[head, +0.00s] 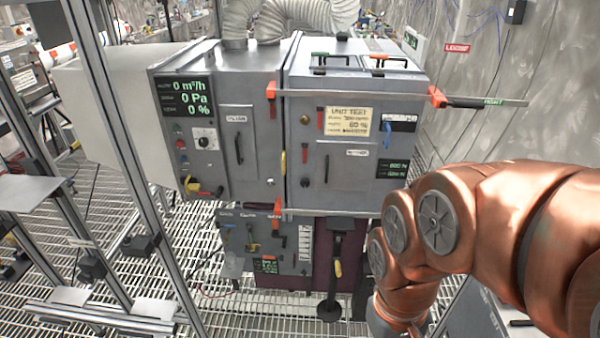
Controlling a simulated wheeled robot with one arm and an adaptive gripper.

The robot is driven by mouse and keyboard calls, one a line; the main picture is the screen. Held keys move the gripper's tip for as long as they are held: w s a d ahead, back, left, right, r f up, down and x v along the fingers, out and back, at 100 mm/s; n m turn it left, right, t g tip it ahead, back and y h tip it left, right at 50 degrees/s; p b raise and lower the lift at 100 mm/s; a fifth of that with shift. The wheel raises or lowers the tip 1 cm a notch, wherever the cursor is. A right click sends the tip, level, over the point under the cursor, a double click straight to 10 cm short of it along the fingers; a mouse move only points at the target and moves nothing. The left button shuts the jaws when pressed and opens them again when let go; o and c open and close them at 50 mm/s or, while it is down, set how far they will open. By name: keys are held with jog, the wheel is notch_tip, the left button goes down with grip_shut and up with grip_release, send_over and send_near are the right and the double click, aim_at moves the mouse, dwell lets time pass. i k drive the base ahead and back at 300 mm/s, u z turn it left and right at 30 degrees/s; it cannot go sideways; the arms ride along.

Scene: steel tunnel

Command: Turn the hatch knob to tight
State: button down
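A black bar-shaped handle with an orange end (438,97) sticks out to the right of the grey cabinet's top right corner. A small green-lettered label, which seems to read TIGHT (493,102), is at its right end. A red LOOSE label (457,48) is farther back, above it. I cannot tell for sure which part is the hatch knob or which way it is set. The right cabinet (345,190) has a closed door with a dark vertical handle (327,168). My copper-coloured arm fills the lower right; my gripper is not in view.
A left cabinet (225,120) has a green-lettered display (190,97). A lower panel (265,242) carries several levers. Metal frame posts (120,130) stand at the left. The floor is open grating (270,305).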

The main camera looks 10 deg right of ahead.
aim_at(305, 182)
jog(key=u, duration=1.8)
jog(key=k, duration=0.35)
jog(key=z, duration=0.95)
